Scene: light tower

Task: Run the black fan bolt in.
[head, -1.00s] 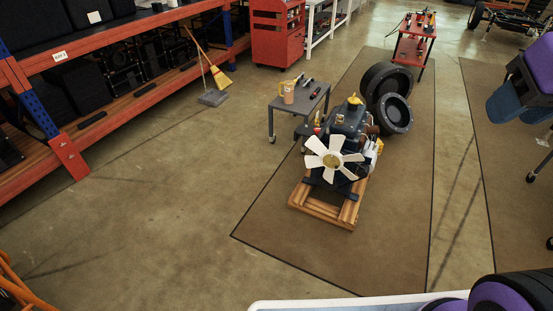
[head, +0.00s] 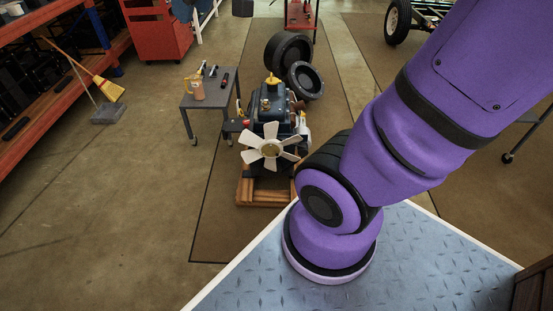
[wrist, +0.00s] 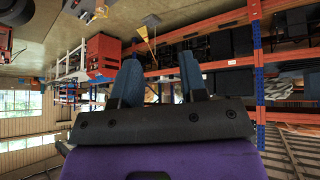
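The white fan (head: 270,148) is on the front of the dark engine (head: 272,118) in the head view. The engine stands upright on a wooden pallet frame (head: 262,198) on a brown mat. The black fan bolt is too small to make out at the fan's yellowish hub. My gripper (wrist: 160,72) shows only in the wrist view. Its two blue fingers stand apart with nothing seen between them. The wrist camera faces shelving, and the picture is upside down or strongly tilted. No engine or fan shows near the fingers.
A small grey table (head: 208,100) with a tan jug (head: 197,90) and tools stands left of the engine. Black tires (head: 288,52) lie behind it. A broom (head: 105,88) and red shelving are at far left. Open floor lies left of the mat.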

